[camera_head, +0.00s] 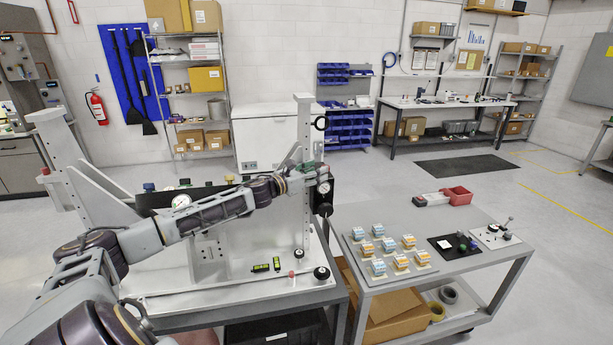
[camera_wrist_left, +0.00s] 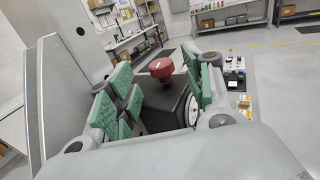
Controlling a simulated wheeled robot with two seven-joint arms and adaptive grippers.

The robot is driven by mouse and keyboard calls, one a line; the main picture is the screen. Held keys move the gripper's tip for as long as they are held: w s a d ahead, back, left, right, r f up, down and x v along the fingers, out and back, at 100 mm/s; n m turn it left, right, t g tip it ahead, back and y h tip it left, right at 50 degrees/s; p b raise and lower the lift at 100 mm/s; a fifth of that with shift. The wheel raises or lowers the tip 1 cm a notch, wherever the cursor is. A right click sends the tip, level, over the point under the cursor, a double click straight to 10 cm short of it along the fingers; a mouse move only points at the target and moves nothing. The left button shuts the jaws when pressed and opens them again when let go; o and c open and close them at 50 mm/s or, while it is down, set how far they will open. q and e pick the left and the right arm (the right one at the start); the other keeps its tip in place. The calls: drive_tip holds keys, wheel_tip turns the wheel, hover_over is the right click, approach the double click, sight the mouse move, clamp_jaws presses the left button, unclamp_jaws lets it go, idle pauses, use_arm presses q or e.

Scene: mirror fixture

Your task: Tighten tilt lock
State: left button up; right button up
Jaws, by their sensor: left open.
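The metal mirror fixture (camera_head: 250,240) stands on a bench in the head view, with an upright post (camera_head: 303,130) at its right. Black knobs sit on the post's upper part (camera_head: 320,123), below the gripper (camera_head: 325,209) and on the base plate (camera_head: 321,273). I cannot tell which knob is the tilt lock. My left gripper (camera_head: 306,178) is at the post, beside a black block. In the left wrist view, my left gripper (camera_wrist_left: 158,80) is open, its green pads on either side of a red knob (camera_wrist_left: 161,68) on the black block (camera_wrist_left: 165,103). Contact is unclear.

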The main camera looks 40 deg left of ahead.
use_arm(q)
drive_tip(key=shift+v, duration=1.95)
